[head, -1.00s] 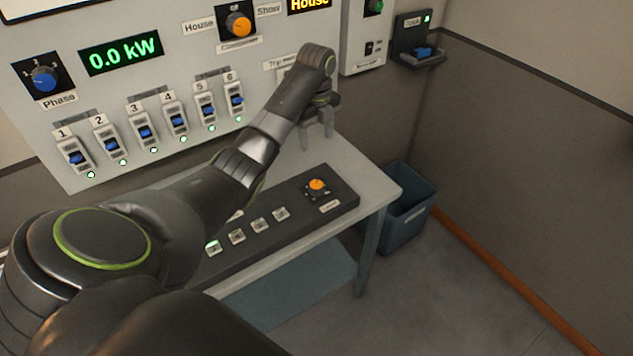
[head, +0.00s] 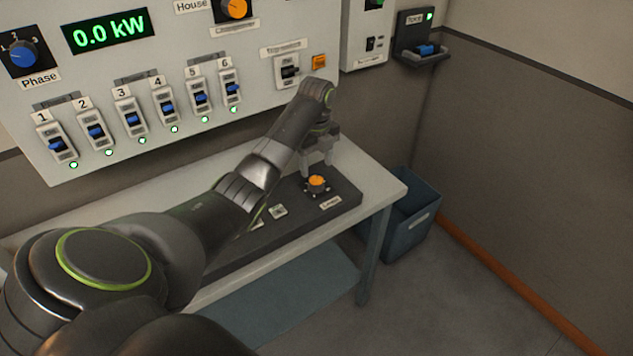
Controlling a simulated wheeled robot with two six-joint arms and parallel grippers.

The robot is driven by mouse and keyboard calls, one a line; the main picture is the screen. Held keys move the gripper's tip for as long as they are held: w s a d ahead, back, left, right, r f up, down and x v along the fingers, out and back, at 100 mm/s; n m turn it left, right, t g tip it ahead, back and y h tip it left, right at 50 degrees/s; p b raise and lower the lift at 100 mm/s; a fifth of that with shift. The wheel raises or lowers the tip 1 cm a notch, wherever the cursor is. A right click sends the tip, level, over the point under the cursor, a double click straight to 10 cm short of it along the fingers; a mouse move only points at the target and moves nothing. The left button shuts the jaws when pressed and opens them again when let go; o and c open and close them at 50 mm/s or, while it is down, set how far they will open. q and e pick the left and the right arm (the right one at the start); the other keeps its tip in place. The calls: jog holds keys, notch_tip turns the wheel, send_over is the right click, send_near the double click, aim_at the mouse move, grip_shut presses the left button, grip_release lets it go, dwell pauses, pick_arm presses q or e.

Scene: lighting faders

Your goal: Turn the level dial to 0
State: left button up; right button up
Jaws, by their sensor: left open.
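The level dial (head: 317,182) is an orange knob on the right end of the dark console (head: 347,196), with a white label below it. The pointer's setting is too small to read. My left gripper (head: 316,172) points down just above and behind the dial. Its two fingers are apart, with nothing between them. I cannot tell whether a fingertip touches the knob. My left arm hides much of the console's left part. My right gripper is not in the view.
The console stands on a white table (head: 375,190) against a wall panel (head: 200,55) with several blue switches, a blue phase dial (head: 24,55) and an orange changeover dial (head: 234,8). A blue-grey bin (head: 410,225) stands right of the table. The floor at right is clear.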

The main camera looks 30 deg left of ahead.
aim_at(316, 180)
pick_arm(q)
notch_tip(316, 180, down, 6)
jog(key=shift+r, duration=0.15)
jog(key=shift+c, duration=0.5)
